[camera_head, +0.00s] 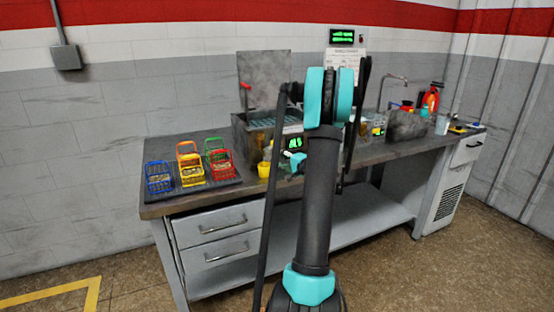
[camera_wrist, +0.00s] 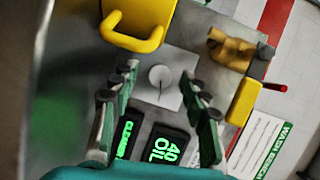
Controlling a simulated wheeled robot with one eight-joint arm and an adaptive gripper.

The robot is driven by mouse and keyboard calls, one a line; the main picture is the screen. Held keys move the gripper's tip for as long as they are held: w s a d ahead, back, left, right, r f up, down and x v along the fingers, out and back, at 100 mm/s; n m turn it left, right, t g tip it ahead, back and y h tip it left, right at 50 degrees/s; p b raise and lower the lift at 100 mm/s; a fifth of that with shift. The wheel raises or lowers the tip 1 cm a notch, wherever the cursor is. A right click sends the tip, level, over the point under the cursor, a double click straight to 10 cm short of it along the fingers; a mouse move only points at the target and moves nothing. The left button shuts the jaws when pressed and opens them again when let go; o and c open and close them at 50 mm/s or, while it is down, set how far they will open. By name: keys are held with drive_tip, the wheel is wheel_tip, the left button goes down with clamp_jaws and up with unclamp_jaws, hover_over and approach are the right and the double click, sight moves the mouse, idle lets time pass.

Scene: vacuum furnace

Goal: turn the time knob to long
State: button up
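In the wrist view a round pale knob (camera_wrist: 160,77) with a thin dark line on its face sits on a light square plate (camera_wrist: 177,92) on the machine's grey panel. My gripper (camera_wrist: 161,82) is open, one finger on each side of the knob in the picture, with clear gaps between the fingers and the knob. I cannot tell how far the fingertips are from the panel. No knob label is readable. In the head view the machine (camera_head: 240,133) stands on the bench, and my arm hides the knob and my gripper.
Two green-lit displays (camera_wrist: 168,150) sit below the knob in the wrist view. A yellow handle (camera_wrist: 135,40), a brass-coloured fitting (camera_wrist: 230,48) and a red lever (camera_wrist: 275,87) are nearby. Small coloured baskets (camera_head: 191,169) stand at the bench's left. A sink tap (camera_head: 392,80) is at right.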

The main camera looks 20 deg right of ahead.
drive_tip(key=v, duration=1.2)
idle(0.3)
drive_tip(key=s+a+f+n+g, duration=0.3)
drive_tip(key=s+a+g, duration=0.1)
drive_tip(key=a, duration=0.6)
drive_tip(key=s+a+f+n+g, duration=0.2)
drive_tip(key=s+a+g, duration=0.1)
drive_tip(key=a, duration=0.8)
drive_tip(key=s+a+f+n+g+h, duration=0.2)
drive_tip(key=s+f+n+h, duration=0.1)
drive_tip(key=s, duration=0.7)
drive_tip(key=s+a+f+n+g+h, duration=0.2)
drive_tip(key=s+a+f+n+h, duration=0.1)
drive_tip(key=s, duration=0.7)
drive_tip(key=shift+f+n+h, duration=0.3)
drive_tip(key=shift+f+n, duration=0.2)
drive_tip(key=shift+f, duration=0.25)
